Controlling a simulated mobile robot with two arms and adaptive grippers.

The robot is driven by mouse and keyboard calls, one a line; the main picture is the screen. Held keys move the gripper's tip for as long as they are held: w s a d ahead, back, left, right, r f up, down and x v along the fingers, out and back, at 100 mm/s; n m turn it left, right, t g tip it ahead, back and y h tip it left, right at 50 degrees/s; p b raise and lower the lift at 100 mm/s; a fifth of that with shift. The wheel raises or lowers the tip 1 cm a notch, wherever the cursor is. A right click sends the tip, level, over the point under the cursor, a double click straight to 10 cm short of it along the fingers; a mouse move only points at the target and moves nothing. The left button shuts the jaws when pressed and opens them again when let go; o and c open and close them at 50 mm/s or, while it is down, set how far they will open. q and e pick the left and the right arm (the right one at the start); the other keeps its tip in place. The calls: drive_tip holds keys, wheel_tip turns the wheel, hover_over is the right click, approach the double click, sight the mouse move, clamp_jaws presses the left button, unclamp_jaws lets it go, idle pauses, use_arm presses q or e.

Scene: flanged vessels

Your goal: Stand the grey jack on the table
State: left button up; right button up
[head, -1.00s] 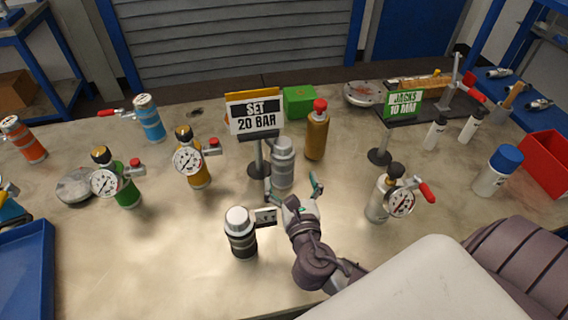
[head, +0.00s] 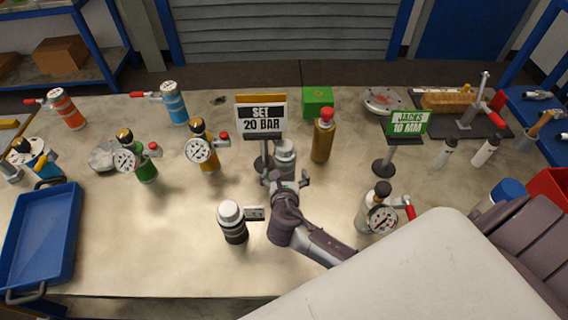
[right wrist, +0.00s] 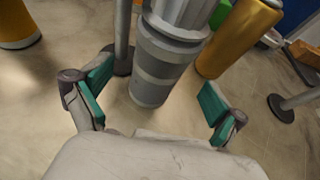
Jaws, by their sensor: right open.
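My left gripper is not in view.
The SET 20 BAR sign (head: 261,118) stands close on the left and an orange bottle (head: 323,141) on the right. A gauged vessel (head: 378,208) is right. A blue tray (head: 40,235) lies at far left.

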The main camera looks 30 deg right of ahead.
drive_tip(key=x, duration=0.4)
drive_tip(key=shift+w, duration=0.15)
drive_tip(key=shift+w+d+f, duration=0.15)
drive_tip(key=shift+w+f, duration=0.05)
drive_tip(key=shift+w, duration=0.05)
drive_tip(key=shift+f, duration=0.1)
drive_tip(key=c, duration=0.3)
clamp_jaws()
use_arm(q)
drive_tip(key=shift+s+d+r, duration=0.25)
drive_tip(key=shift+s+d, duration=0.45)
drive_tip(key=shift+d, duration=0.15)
use_arm(e)
drive_tip(key=shift+w, duration=0.1)
